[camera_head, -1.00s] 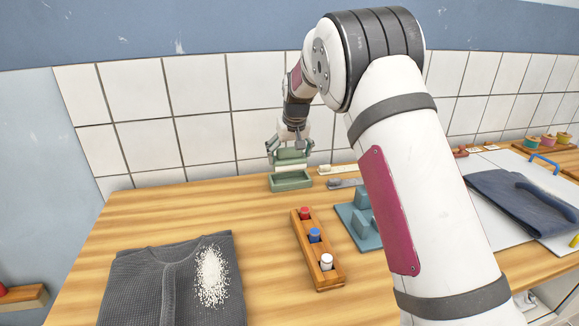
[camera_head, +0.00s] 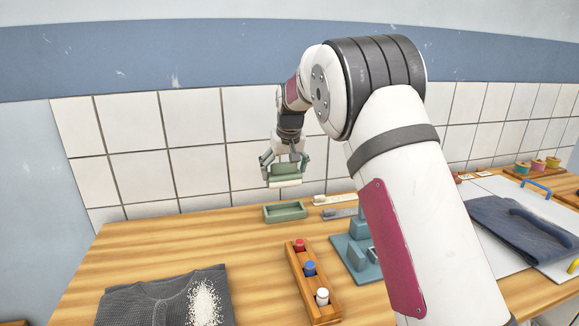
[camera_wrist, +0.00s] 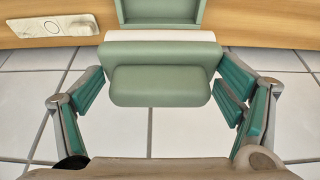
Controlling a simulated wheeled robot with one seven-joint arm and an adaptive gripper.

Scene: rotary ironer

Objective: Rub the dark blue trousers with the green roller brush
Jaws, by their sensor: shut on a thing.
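The green roller brush (camera_head: 285,172) is in my gripper (camera_head: 284,165), held in the air above and just behind its green tray (camera_head: 285,212). In the wrist view the brush (camera_wrist: 160,85) shows a green grip and a white strip along its far edge, with the green finger pads (camera_wrist: 160,92) at either side of it. The dark blue trousers (camera_head: 522,226) lie on a white board at the right, with a darker blue curved piece on top. My arm covers part of the counter between brush and trousers.
A wooden rack (camera_head: 312,284) with red, blue and white bottles stands mid-counter, beside a teal stand (camera_head: 357,252). A grey garment (camera_head: 165,300) with white grains lies front left.

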